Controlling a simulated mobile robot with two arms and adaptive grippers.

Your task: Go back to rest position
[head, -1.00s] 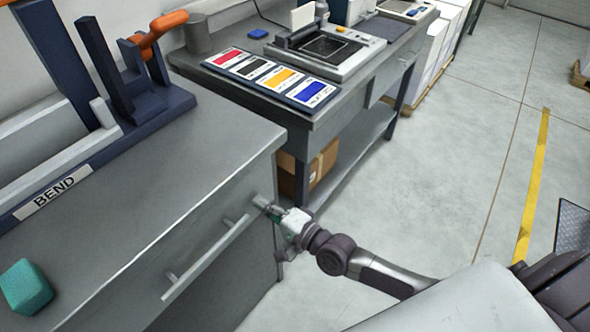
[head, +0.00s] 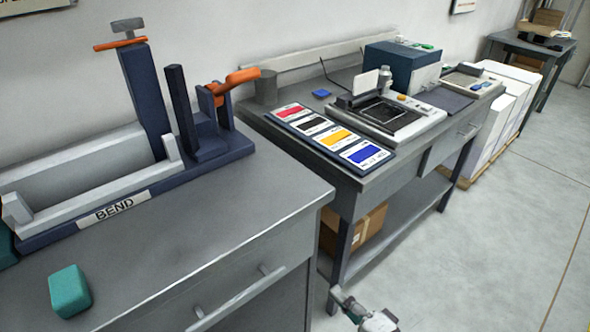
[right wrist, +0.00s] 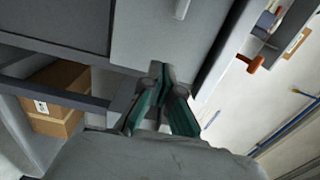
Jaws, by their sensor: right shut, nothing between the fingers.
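My right gripper (head: 345,302) shows at the bottom edge of the head view, low in front of the gap between the two benches. In the right wrist view its green-lined fingers (right wrist: 160,92) are together with nothing between them. The grey drawer bench (head: 240,228) is to its left, and the drawer front also shows in the right wrist view (right wrist: 165,40). I see no contact between the fingers and the bench. Most of my right arm is outside the head view. My left gripper is in neither view.
The bench carries a bending jig labelled BEND (head: 150,205) and a teal block (head: 70,290). The second bench (head: 370,190) holds an ink colour card (head: 330,137) and a printing device (head: 390,115). A cardboard box (head: 362,232) sits on its lower shelf. Floor (head: 500,230) at right is clear.

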